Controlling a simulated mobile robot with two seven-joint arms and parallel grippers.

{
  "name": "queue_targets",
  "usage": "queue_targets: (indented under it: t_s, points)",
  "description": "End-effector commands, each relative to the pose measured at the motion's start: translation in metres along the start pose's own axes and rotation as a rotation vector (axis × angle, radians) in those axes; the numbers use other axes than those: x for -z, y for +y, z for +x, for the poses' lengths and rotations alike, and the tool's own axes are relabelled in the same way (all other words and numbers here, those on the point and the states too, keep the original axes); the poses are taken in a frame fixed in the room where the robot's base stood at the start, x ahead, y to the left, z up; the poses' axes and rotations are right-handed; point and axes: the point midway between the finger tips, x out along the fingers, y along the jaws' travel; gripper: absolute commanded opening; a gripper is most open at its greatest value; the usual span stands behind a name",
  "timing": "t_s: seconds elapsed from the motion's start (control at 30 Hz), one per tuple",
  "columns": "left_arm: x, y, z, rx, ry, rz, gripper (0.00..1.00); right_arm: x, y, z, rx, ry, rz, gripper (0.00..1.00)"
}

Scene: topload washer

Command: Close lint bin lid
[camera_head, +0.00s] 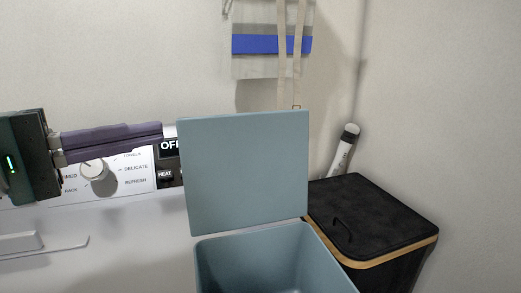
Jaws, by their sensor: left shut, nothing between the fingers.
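The lint bin (330,265) is a blue-grey box at the bottom middle, its inside in view and its lower part cut off by the frame. Its square lid (248,172) stands upright, raised at the bin's back edge. My left gripper (160,130) comes in from the left with its dark fingers shut and empty. The fingertips are just left of the lid's upper left edge in the picture; I cannot tell whether they touch it. My right gripper is out of view.
A white washer panel with a knob (95,172) lies behind my left gripper. A black-lidded hamper (375,218) stands right of the bin. A white bottle (343,150) leans behind the hamper. A beige bag with a blue stripe (265,45) hangs on the wall.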

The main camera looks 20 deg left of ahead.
Motion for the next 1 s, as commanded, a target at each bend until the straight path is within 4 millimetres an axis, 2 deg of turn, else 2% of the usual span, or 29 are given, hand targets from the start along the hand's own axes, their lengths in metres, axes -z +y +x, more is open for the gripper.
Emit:
queue_targets:
  t_s: [0.23,0.57,0.63,0.8,1.0]
  points:
    - [-0.001,0.006,0.041,-0.002,-0.003,0.001,0.0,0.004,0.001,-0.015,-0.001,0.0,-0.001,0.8]
    - [-0.002,0.003,0.099,0.0,-0.005,0.002,0.0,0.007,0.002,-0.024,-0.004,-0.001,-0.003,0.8]
    - [-0.013,0.004,0.092,0.006,-0.004,0.0,0.0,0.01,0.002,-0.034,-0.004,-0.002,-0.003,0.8]
    - [-0.031,0.003,0.085,0.005,-0.004,0.001,0.0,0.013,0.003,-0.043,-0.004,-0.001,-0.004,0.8]
    - [-0.039,0.001,0.082,0.004,-0.003,0.002,0.0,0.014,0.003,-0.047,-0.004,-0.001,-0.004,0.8]
